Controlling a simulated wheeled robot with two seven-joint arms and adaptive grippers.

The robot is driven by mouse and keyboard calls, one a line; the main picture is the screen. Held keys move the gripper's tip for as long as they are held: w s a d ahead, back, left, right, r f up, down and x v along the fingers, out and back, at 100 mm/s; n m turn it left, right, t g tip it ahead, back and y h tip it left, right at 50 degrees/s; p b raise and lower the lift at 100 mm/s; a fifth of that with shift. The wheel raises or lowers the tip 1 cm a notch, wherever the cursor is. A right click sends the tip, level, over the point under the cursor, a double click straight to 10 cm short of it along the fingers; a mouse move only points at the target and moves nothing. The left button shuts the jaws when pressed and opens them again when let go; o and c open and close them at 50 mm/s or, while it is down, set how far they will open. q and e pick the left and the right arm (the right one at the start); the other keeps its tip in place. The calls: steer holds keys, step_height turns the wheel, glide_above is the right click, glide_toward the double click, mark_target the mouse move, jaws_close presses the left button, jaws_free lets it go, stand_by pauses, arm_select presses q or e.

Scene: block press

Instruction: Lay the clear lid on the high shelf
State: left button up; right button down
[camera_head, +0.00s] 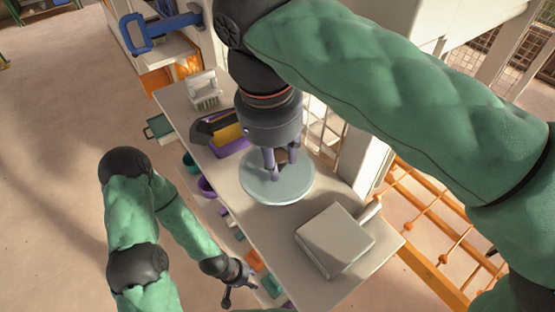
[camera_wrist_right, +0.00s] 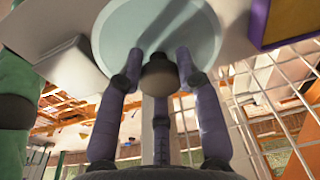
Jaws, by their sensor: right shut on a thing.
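The clear lid (camera_head: 288,192) is a pale, round, see-through disc over the middle of the counter in the head view. My right gripper (camera_head: 281,160) is above it, its purple-grey fingers shut on the lid's brown knob. The right wrist view shows the fingers (camera_wrist_right: 159,66) around the knob, with the lid's disc (camera_wrist_right: 150,22) beyond them. I cannot tell whether the lid touches the counter or hangs just above it. My left gripper (camera_head: 238,286) is open and empty by the counter's lower left edge. I cannot make out which surface is the high shelf.
On the pale counter (camera_head: 262,221) stand a grey box-like block (camera_head: 334,240) at lower right, a purple bin (camera_head: 233,148) and a white rack (camera_head: 204,88). Small cups and colored blocks line the left edge. A wire grid and white post stand behind.

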steer(key=shift+w+f, duration=0.5)
steer(key=shift+f, duration=0.05)
steer(key=shift+w+f+p, duration=0.15)
steer(key=shift+w+f, duration=0.05)
steer(key=shift+f, duration=0.8)
steer(key=shift+w+f+p, duration=0.15)
steer(key=shift+w+f, duration=0.05)
steer(key=shift+f, duration=0.8)
steer(key=shift+f, duration=0.15)
steer(key=c, duration=0.8)
jaws_free()
steer(key=shift+c, duration=0.2)
steer(key=r, duration=0.8)
steer(key=s+a+r, duration=0.1)
steer(key=r, duration=0.3)
steer(key=shift+r, duration=0.1)
